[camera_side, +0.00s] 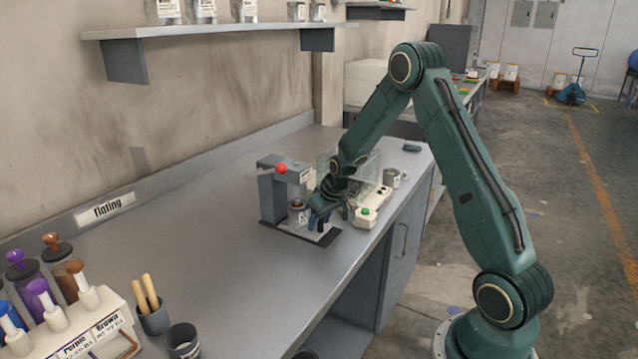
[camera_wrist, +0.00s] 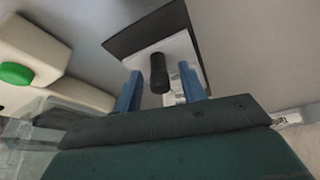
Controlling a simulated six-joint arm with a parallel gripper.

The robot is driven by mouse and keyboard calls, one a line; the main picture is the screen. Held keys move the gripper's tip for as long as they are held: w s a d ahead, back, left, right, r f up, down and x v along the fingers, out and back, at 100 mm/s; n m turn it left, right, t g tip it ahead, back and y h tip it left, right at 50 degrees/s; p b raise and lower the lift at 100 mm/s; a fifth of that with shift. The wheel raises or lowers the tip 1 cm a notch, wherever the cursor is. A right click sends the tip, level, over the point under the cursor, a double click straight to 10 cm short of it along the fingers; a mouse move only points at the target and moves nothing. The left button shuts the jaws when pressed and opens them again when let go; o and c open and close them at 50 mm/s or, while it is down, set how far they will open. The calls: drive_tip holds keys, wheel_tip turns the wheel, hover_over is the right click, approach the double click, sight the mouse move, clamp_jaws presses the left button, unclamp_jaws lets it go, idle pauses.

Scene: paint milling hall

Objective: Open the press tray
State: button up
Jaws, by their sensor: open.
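The small grey press (camera_side: 272,195) with a red ball on its lever (camera_side: 281,168) stands on the bench. The light press tray (camera_wrist: 182,45) lies low over a dark base plate (camera_wrist: 140,25), with a black knob-like handle (camera_wrist: 157,70) towards my gripper. My gripper (camera_side: 318,221) is low at the front of the press. In the wrist view, its two blue fingers (camera_wrist: 160,68) are apart, one on each side of the handle, with visible gaps. How far the tray is out cannot be told.
A cream control box with a green button (camera_side: 367,212) is close to the right of my gripper. A clear guard (camera_side: 362,165) and a grey cup (camera_side: 391,177) stand behind it.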

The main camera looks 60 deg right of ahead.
clamp_jaws()
idle(0.3)
drive_tip(key=s, duration=0.9)
unclamp_jaws()
